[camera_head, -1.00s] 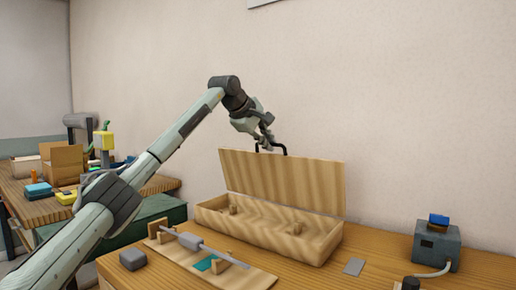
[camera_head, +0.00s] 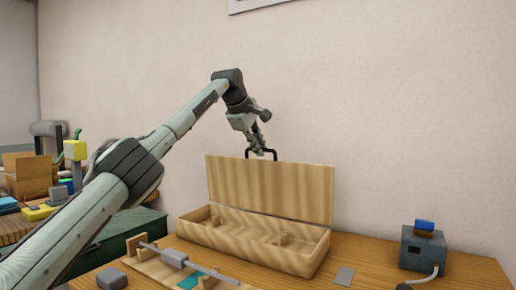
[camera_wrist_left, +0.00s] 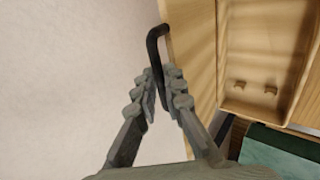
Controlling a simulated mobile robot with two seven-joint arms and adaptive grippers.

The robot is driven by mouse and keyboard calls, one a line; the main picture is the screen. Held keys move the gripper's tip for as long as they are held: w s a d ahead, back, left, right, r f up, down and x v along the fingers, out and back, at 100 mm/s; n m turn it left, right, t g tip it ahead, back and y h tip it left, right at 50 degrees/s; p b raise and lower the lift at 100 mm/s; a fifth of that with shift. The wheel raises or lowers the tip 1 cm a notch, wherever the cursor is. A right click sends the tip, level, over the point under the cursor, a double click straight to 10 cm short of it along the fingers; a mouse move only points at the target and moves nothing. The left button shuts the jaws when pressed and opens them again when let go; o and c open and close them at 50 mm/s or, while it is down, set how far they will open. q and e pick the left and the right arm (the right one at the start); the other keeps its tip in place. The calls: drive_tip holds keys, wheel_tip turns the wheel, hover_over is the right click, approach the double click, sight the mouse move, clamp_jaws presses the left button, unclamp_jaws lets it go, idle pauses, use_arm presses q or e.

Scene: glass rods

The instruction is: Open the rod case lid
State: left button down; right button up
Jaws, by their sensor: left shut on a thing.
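The rod case (camera_head: 310,262) is a long pale wooden box on the table, open at the top. Its lid (camera_head: 270,190) stands raised along the back edge, roughly upright. A black bar handle (camera_head: 275,153) sits on the lid's top edge; in the left wrist view the handle (camera_wrist_left: 152,42) runs down between my fingers. My left gripper (camera_head: 262,149) is shut on the handle; its fingers also show in the left wrist view (camera_wrist_left: 162,88). Small wooden supports (camera_head: 282,239) show inside the case. My right gripper is in neither view.
A wooden rack (camera_head: 140,247) with a grey-sleeved rod (camera_head: 172,257) lies in front of the case. A dark grey block (camera_head: 111,278) sits left of it. A grey box with a blue top (camera_head: 423,248) and a flat grey plate (camera_head: 344,276) are at right.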

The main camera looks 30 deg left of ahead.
use_arm(q)
drive_tip(key=shift+a+r, duration=0.2)
drive_tip(key=c, duration=1.7)
unclamp_jaws()
drive_tip(key=shift+o, duration=0.4)
drive_tip(key=shift+f, duration=0.1)
drive_tip(key=shift+d, duration=0.1)
drive_tip(key=v, duration=1.2)
